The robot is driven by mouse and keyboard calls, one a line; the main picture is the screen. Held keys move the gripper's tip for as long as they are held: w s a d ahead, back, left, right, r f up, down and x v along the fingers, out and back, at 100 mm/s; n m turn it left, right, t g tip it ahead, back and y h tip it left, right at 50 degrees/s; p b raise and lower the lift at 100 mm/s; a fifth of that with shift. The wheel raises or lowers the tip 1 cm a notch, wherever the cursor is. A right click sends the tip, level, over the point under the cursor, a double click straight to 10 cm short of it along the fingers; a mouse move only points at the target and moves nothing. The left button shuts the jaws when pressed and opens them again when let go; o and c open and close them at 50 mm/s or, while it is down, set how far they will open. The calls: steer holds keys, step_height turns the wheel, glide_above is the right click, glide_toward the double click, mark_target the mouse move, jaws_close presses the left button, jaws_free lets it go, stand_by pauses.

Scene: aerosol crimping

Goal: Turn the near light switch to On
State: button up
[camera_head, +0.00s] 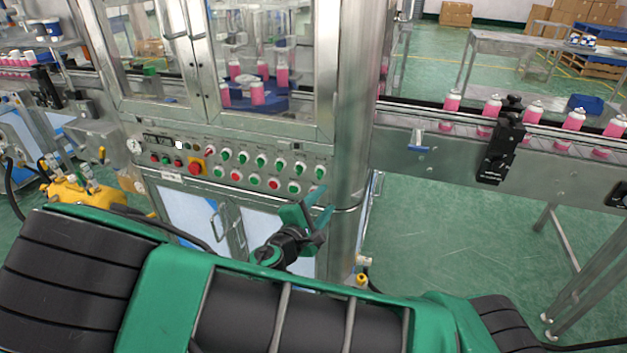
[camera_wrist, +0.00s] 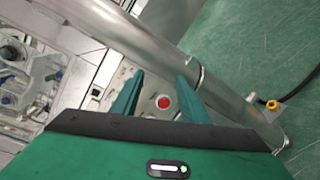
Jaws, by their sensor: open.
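The control panel (camera_head: 230,168) on the machine's front carries rows of green and white rotary switches and several round buttons. The labels are too small to read, so I cannot tell which switch is the near light switch or how it is set. My gripper (camera_head: 318,204) is open and empty, in front of the panel's lower right end, and covers part of it. In the wrist view, my gripper (camera_wrist: 160,78) has its two green fingers apart, with a red button (camera_wrist: 163,102) seen between them. No switch is between the fingers, and contact with the panel cannot be told.
A thick steel column (camera_head: 352,120) stands just right of the panel, close to the gripper. A conveyor (camera_head: 420,150) with pink cans runs to the right. Glass doors (camera_head: 265,60) are above the panel. A yellow device (camera_head: 80,192) stands at left. The green floor at right is partly clear.

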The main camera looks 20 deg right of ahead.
mark_target(317, 176)
steer(key=w+a+n+t+y, duration=0.1)
steer(key=a+n+t, duration=0.2)
steer(key=a, duration=0.2)
steer(key=x, duration=1)
steer(key=shift+w+d+r, duration=0.15)
steer(key=shift+w+r, duration=0.05)
steer(key=shift+r, duration=0.05)
